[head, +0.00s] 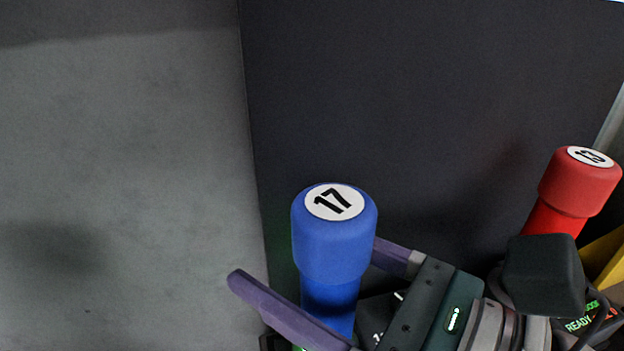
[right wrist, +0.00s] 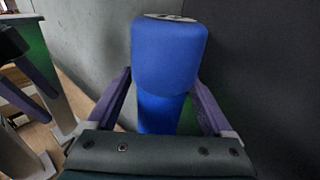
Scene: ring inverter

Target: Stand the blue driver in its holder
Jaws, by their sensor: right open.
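The blue driver (head: 335,250), with a white cap label marked 17, stands upright at the lower middle of the head view. Its lower end is hidden, and I cannot tell what it stands in. My right gripper (head: 305,268) is open, with its purple fingers on either side of the driver's lower handle. In the right wrist view the driver (right wrist: 168,60) rises between the two fingers (right wrist: 165,90), with gaps showing beside its narrow part. What looks like my left gripper (right wrist: 32,85) shows partly at the left of that view; its jaw state is unclear.
A red driver (head: 577,190) with a white label stands at the right of the head view, near a yellow part (head: 605,255) and a lit READY display (head: 580,324). A dark panel (head: 420,110) rises behind the drivers. A grey surface (head: 120,150) is bare at left.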

